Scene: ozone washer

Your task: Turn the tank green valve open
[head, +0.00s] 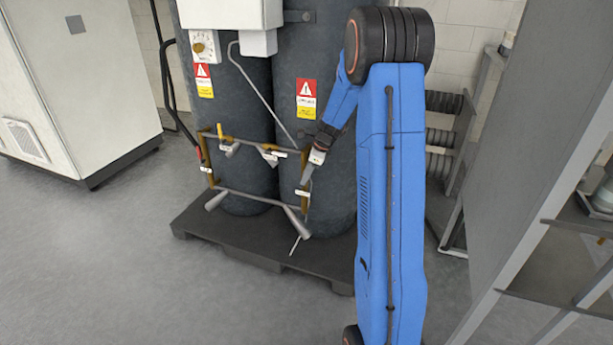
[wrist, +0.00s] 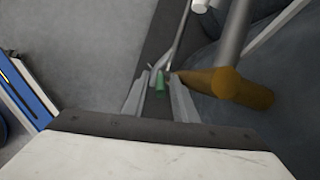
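In the wrist view, a small green valve handle (wrist: 160,82) shows between the fingertips of my gripper (wrist: 161,92). The two fingers are apart, one on each side of the green handle, with gaps visible. I cannot tell how deep the handle sits between them. In the head view my gripper (head: 305,178) reaches down at the right side of the pipework, in front of the right dark grey tank (head: 333,190). The green handle cannot be made out there.
A brass and grey pipe frame (head: 258,198) stands in front of the tanks; a brass elbow (wrist: 240,88) is close right of my fingers. The tanks stand on a black pallet (head: 225,240). A white cabinet (head: 75,80) is at left, a grey panel (head: 535,130) at right. Floor in front is clear.

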